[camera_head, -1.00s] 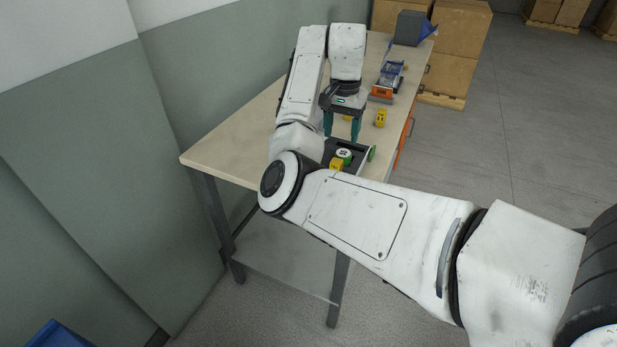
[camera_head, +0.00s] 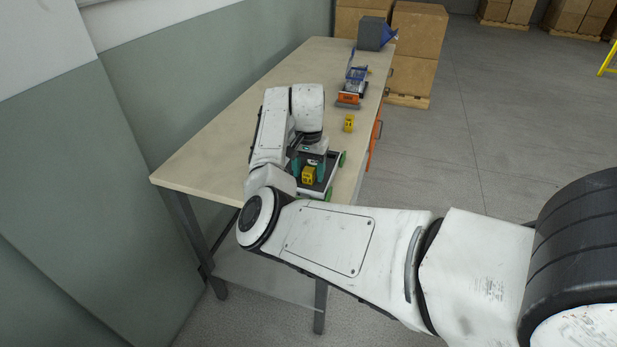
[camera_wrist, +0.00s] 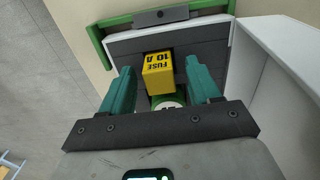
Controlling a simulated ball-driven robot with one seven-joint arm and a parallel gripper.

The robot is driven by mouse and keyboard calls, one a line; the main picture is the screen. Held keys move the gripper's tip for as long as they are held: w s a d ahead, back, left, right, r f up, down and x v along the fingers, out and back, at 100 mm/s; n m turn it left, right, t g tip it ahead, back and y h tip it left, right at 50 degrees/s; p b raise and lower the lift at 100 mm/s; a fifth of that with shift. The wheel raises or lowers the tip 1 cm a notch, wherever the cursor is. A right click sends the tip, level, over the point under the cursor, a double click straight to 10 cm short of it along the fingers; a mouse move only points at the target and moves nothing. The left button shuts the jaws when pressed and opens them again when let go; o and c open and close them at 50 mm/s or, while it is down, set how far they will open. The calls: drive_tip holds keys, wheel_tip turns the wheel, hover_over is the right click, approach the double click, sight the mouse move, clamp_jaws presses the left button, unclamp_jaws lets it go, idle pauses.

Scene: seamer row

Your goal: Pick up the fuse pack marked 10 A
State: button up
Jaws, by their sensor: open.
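The yellow fuse pack marked "FUSE 10 A" (camera_wrist: 158,75) lies in a dark tray with green end pieces (camera_wrist: 195,48) in the wrist view. In the head view the yellow pack (camera_head: 309,173) shows in the tray (camera_head: 330,158) near the table's front end. My gripper (camera_wrist: 160,80) is open, with one teal finger on each side of the pack. A gap shows between the pack and each finger. In the head view my gripper (camera_head: 309,168) is over the tray. A green round item with a white top (camera_wrist: 168,102) lies beside the pack, partly hidden by my gripper.
Another yellow pack (camera_head: 349,123) stands on the table (camera_head: 220,130) beyond the tray. Farther back are an orange and blue device (camera_head: 352,88) and a grey and blue box (camera_head: 373,33). Cardboard boxes (camera_head: 415,45) stand behind. The table's left part is clear.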

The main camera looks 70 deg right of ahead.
drive_tip(key=shift+f, duration=0.1)
drive_tip(key=shift+c, duration=0.2)
drive_tip(key=c, duration=1)
